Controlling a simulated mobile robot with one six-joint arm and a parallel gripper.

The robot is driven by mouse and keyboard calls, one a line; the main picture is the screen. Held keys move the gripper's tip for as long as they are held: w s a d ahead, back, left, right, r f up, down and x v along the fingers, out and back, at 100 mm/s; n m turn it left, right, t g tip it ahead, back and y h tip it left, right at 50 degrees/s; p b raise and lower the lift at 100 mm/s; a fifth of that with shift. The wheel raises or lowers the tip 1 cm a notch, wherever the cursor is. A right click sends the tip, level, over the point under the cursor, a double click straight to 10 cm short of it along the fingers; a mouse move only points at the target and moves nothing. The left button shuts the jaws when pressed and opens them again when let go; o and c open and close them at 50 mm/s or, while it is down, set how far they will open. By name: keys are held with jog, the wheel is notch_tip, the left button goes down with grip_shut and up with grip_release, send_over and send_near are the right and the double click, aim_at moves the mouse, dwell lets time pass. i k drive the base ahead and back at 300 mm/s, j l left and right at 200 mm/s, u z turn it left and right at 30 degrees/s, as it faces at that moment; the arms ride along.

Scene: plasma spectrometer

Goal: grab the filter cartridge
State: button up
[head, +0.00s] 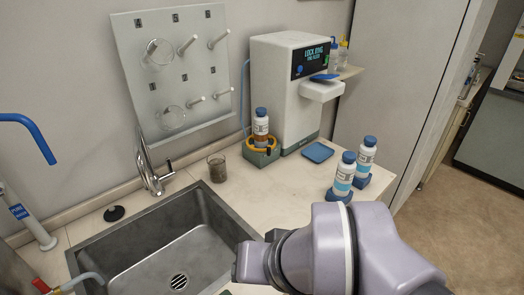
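No part is plainly marked as the filter cartridge, and I cannot tell which object it is. A blue-capped bottle-shaped container with a white label and brown lower part (261,127) stands upright in a green holder with a yellow ring (261,149), left of the white instrument. Two similar white containers with blue caps and blue label bands, a front one (344,175) and a rear one (365,158), stand upright on blue bases at the counter's right. My arm crosses the lower right of the head view, in front of these. My gripper's fingers are not visible.
The white instrument (283,95) has a lit screen reading "LOCK RING". A blue pad (317,152) lies before it. A steel sink (150,242) with a tap (148,170) fills the left. A brown-tinted beaker (217,169) stands behind it. The counter's middle is clear.

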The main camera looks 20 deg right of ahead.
aim_at(261, 120)
jog(key=i+l+z, duration=0.2)
jog(key=l, duration=0.3)
jog(key=i+l+z, duration=0.2)
jog(key=l, duration=0.3)
jog(key=i+l+z, duration=0.15)
jog(key=i+l, duration=0.25)
